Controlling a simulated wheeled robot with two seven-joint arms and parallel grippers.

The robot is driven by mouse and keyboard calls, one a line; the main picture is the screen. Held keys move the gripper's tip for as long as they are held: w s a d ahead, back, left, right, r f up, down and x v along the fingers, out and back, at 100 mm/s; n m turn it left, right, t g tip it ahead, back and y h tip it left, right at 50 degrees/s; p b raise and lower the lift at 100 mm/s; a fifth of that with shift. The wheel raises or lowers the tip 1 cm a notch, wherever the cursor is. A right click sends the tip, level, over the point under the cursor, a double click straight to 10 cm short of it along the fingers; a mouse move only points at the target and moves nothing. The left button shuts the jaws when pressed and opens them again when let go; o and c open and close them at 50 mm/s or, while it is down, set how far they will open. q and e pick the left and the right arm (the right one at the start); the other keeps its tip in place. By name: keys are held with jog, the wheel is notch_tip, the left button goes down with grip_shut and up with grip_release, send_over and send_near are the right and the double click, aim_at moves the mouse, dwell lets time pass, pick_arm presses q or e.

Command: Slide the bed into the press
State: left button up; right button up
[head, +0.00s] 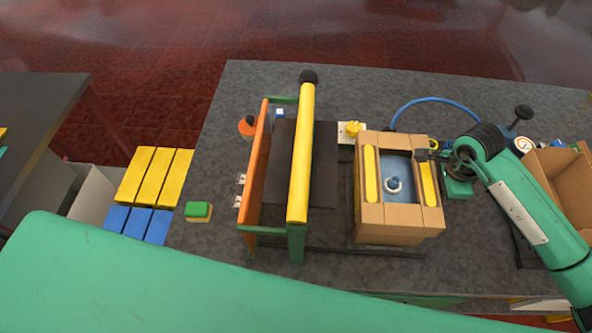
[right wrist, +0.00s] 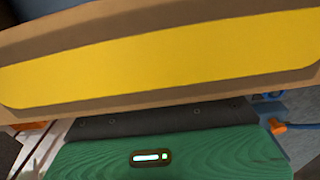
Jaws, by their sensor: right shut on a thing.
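The press (head: 302,150) stands on the grey table in the middle of the head view. It has a yellow beam, an orange beam, green end pieces and a dark plate. The bed (head: 400,214) is a tan box with yellow strips and a blue inner face, just right of the press and apart from its yellow beam. My right gripper (head: 437,155) is shut at the bed's right edge. Its fingertips are mostly hidden. In the right wrist view a tan side of the bed with a yellow strip (right wrist: 160,58) fills the upper part. My left gripper is out of the head view.
A green-and-yellow block (head: 198,211) and yellow slabs (head: 154,177) lie left of the press. An open cardboard box (head: 560,178) stands at the right. A blue hose (head: 430,99) curves behind the bed.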

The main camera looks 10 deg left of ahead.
aim_at(396, 188)
jog(key=shift+s+a+b, duration=0.2)
jog(key=shift+a, duration=1.2)
jog(key=shift+s+a+b, duration=0.15)
jog(key=shift+a+b, duration=0.05)
jog(key=shift+a, duration=1.15)
jog(key=shift+s+a+b, duration=0.2)
jog(key=shift+a+b, duration=0.05)
jog(key=shift+a, duration=1.1)
jog(key=shift+s+a+b, duration=0.2)
jog(key=shift+a, duration=1.15)
jog(key=shift+s+a+b, duration=0.2)
jog(key=shift+a+b, duration=0.1)
jog(key=shift+a, duration=1.1)
jog(key=shift+s+a+b, duration=0.2)
jog(key=shift+a+b, duration=0.05)
jog(key=shift+a, duration=1.25)
